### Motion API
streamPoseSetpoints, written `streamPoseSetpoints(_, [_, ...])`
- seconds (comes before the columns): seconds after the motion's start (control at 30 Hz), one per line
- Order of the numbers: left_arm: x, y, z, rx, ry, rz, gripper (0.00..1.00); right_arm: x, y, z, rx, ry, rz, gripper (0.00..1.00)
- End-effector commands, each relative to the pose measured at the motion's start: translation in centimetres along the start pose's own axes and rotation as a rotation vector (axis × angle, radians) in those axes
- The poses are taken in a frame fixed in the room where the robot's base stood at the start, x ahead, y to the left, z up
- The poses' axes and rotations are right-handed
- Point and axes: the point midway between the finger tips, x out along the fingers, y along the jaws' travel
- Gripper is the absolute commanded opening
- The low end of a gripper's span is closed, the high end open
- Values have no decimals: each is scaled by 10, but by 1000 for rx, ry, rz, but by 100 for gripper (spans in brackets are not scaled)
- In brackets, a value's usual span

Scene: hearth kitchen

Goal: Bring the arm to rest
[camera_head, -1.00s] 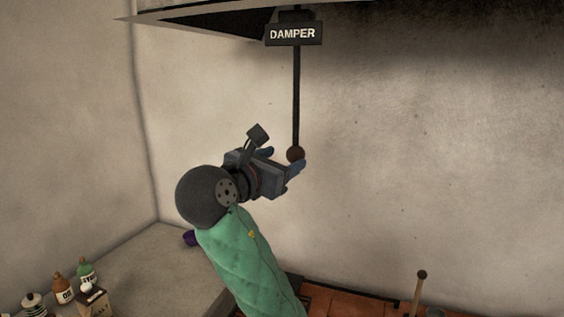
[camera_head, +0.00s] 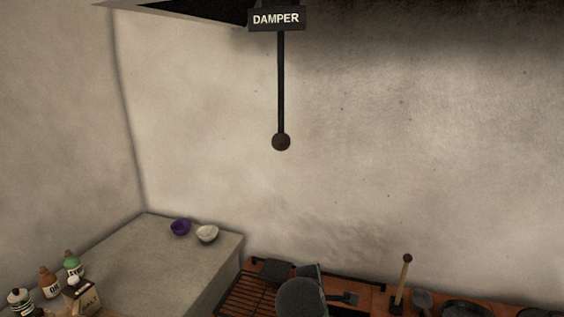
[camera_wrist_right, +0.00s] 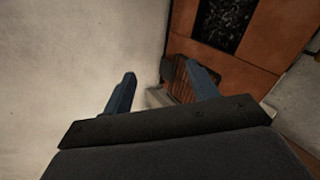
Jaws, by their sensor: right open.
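The damper rod hangs below its "DAMPER" sign (camera_head: 276,19), with a round brown knob (camera_head: 281,142) at its lower end. Nothing touches the knob. My right wrist, a dark rounded shape, is low at the bottom of the head view, well below the knob, and partly cut off. In the right wrist view my right gripper (camera_wrist_right: 161,76) has its two blue fingers spread apart, with nothing between them. My left gripper is not in view.
Bottles and a salt box (camera_head: 82,296) are at the lower left. A grill rack (camera_head: 245,296) and an upright wooden-handled tool (camera_head: 403,279) are at the hearth.

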Motion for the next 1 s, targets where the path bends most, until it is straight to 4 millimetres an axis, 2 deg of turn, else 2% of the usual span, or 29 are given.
streamPoseSetpoints(0.03, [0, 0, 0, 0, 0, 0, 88, 7, -23, 2, 51, 14, -33, 59])
streamPoseSetpoints(0.2, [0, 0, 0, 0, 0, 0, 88, 21, -90, 10, 259, 58, -135, 59])
streamPoseSetpoints(0.47, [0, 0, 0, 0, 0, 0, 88, 26, -192, 25, 579, 76, -302, 59])
streamPoseSetpoints(0.8, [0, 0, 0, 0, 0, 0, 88, 4, -315, 50, 997, 17, -526, 59])
streamPoseSetpoints(0.9, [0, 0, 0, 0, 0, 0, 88, -6, -342, 57, 1101, -11, -579, 59])
streamPoseSetpoints(1.0, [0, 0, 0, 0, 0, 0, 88, -14, -361, 62, 1177, -36, -618, 59])
